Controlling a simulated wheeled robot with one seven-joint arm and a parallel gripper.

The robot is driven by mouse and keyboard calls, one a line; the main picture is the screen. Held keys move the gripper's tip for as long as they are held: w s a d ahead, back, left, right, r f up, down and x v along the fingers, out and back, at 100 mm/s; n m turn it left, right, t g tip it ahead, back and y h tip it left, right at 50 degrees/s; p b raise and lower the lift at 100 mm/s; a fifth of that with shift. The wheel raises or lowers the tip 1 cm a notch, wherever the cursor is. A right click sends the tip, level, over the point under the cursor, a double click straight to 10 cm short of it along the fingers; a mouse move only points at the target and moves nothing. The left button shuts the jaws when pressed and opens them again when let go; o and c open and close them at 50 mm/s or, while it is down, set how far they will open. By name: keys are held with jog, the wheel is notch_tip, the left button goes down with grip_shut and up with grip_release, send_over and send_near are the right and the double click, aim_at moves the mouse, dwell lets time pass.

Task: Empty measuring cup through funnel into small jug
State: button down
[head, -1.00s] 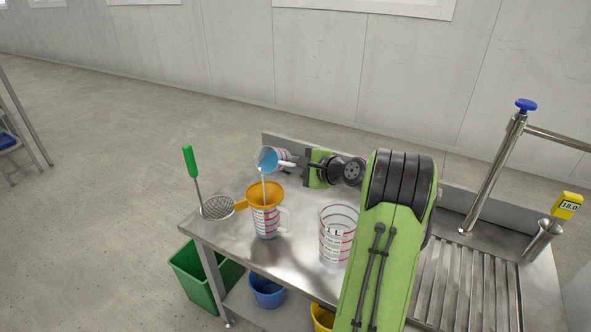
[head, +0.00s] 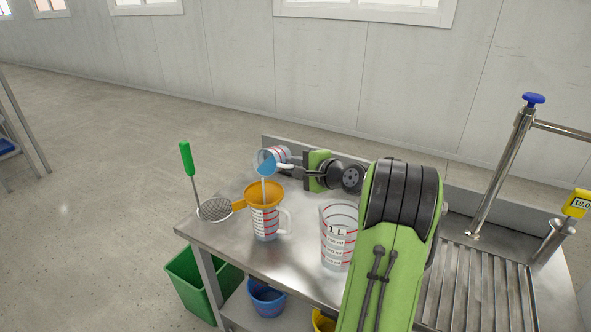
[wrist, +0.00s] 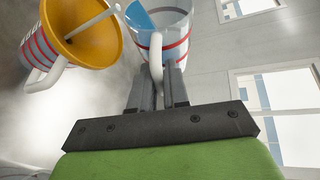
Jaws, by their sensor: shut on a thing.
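The measuring cup (head: 273,160) is clear with red marks and holds blue liquid. It is tilted to the left above the funnel, and a pale stream falls from its lip. My gripper (head: 296,168) is shut on its white handle, which shows between the fingers in the wrist view (wrist: 157,82). The orange funnel (head: 263,193) sits in the mouth of the small jug (head: 266,225), and the stream runs into it. The jug stands upright on the steel table and has red marks and a handle on its right. The liquid level inside the jug is hard to tell.
A larger clear 1 L jug (head: 338,240) stands to the right of the small jug. A sieve (head: 215,209) and a green-handled tool (head: 190,170) are at the table's left end. A ribbed drain area (head: 480,285) and steel pipe (head: 497,172) are at right.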

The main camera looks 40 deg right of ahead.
jog(key=shift+f, duration=0.1)
jog(key=r+n+t, duration=0.1)
jog(key=n, duration=0.1)
jog(key=a+n+t+h, duration=0.1)
jog(key=n, duration=0.1)
jog(key=shift+s+a+r+b, duration=0.2)
jog(key=shift+r+b, duration=0.15)
jog(key=shift+r, duration=0.05)
